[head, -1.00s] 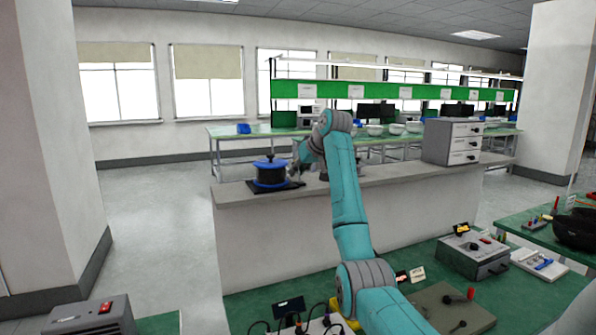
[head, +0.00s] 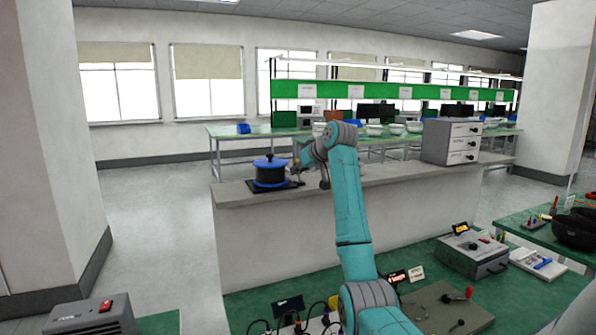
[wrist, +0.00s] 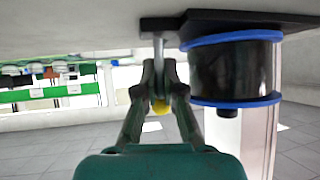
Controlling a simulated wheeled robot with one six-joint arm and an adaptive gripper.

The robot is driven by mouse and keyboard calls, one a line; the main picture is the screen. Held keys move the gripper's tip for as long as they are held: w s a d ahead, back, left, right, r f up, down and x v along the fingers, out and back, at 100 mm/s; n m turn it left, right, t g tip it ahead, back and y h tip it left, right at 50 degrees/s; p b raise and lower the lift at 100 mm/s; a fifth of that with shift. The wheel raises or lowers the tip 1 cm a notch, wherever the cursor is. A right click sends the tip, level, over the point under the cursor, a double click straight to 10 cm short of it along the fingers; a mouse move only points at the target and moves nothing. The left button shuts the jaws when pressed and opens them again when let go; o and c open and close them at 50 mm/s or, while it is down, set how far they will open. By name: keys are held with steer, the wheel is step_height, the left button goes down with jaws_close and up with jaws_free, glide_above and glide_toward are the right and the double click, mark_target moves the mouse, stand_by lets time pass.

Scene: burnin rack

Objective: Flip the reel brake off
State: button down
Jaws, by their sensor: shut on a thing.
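The reel (head: 270,168), a dark drum with blue flanges, stands upright on a black base plate (head: 291,186) on the grey counter ledge. In the wrist view, which looks upside down, the reel (wrist: 235,70) is right of my gripper (wrist: 159,68). The brake lever (wrist: 158,46) is a thin grey rod beside the drum on the plate, with a yellow end (wrist: 160,107). My fingers are shut on the rod, the yellow end showing between them. In the head view my gripper (head: 298,172) is small, just right of the reel, and its grip is unclear.
A grey drawer cabinet (head: 451,141) stands on the ledge at right. Nearer is a green bench (head: 432,262) with a grey instrument box (head: 474,254) and a plate with red-knobbed parts. A box with a red switch (head: 92,317) is at lower left. The ledge between reel and cabinet is mostly clear.

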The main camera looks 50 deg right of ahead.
steer(key=t+h, duration=0.1)
steer(key=t, duration=0.1)
steer(key=s+t, duration=0.1)
steer(key=shift+s+a+n+t+h, duration=0.15)
steer(key=shift+a+n+t+h, duration=0.15)
steer(key=shift+a+t+h, duration=0.1)
steer(key=shift+s+a+f+t+h, duration=0.1)
steer(key=shift+s+a+t+h, duration=0.15)
steer(key=shift+t, duration=0.45)
steer(key=shift+s+t+h, duration=0.15)
steer(key=shift+t+h, duration=0.2)
steer(key=shift+t, duration=0.35)
steer(key=shift+n, duration=0.3)
steer(key=c, duration=1.5)
jaws_free()
steer(key=shift+c, duration=0.2)
steer(key=shift+s, duration=0.1)
steer(key=v, duration=1.2)
steer(key=shift+f, duration=0.25)
